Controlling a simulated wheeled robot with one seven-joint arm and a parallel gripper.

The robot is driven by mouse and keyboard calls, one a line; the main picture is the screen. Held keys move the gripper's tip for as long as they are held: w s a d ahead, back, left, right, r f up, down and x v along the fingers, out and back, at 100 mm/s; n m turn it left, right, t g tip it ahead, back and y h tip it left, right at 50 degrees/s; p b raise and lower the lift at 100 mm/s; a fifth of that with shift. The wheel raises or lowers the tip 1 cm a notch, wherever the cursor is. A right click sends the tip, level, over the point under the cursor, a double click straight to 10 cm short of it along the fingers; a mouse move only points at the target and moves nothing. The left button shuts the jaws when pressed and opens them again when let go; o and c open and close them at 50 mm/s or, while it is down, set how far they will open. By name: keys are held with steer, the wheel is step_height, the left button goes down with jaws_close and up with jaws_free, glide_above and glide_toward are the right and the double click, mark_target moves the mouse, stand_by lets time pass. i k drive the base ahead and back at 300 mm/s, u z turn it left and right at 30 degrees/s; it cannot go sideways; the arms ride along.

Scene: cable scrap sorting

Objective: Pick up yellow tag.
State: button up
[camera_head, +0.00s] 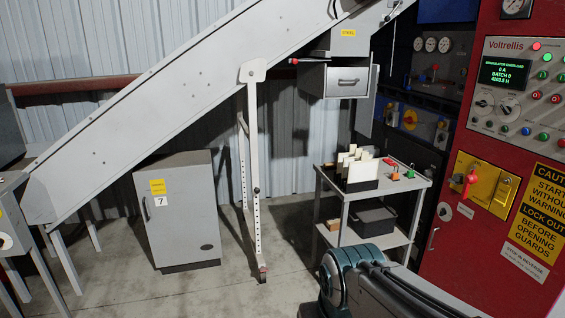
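I cannot make out a loose yellow tag for certain. A yellow label (157,187) is on the grey cabinet (185,220), and another yellow label (348,33) is on the chute housing. The grey cart (345,190) holds a black holder (362,184) with upright cream cards (360,170). Beside it on the cart top are small items: a red one (389,161), an orange one (396,177) and a green one (410,174). Part of my arm shows at the bottom right, in front of the cart's lower right. My gripper is not in view.
A dark bin (376,220) sits on the cart's lower shelf. A red control cabinet (450,235) with a yellow switch panel (484,185) stands at the right. A conveyor chute (190,75) slopes across, with a support post (254,170). Open floor (215,285) lies front left.

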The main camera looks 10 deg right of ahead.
mark_target(503, 192)
steer(key=z, duration=0.45)
steer(key=i, duration=1.65)
steer(key=z, duration=1.3)
steer(key=i, duration=1.5)
steer(key=z, duration=0.55)
